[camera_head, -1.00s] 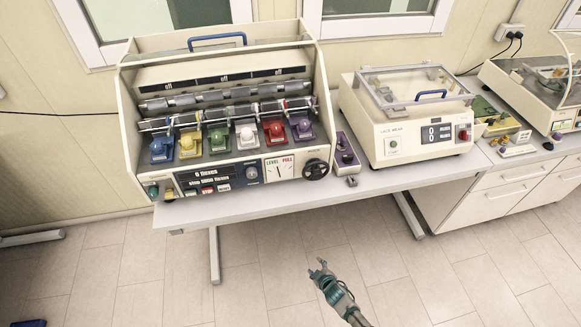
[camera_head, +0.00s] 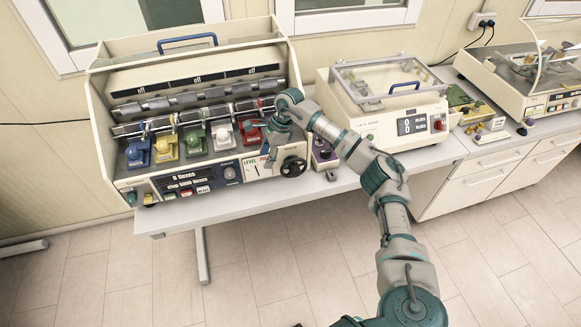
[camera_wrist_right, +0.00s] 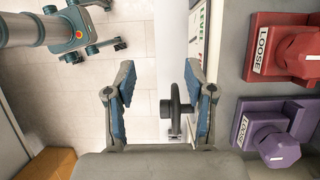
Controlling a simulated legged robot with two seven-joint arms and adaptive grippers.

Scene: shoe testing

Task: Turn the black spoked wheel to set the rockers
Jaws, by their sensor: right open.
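The black spoked wheel (camera_head: 293,166) is on the lower right of the cream machine's front panel. In the wrist view the wheel (camera_wrist_right: 174,102) shows edge-on between my fingers, nearer the right-hand one. My right gripper (camera_head: 272,152) is in front of the panel, pointing down, just left of and above the wheel in the head view. In the wrist view the right gripper (camera_wrist_right: 160,82) is open and empty, its blue pads apart. I cannot tell whether a finger touches the wheel. My left gripper is out of view.
Blue, yellow, green, white and red (camera_head: 250,131) clamps line the machine bed under steel bars. In the wrist view the purple clamp (camera_wrist_right: 276,130) and red clamp are labelled LOOSE. A small purple control box (camera_head: 324,156) and a second machine (camera_head: 375,122) stand to the right.

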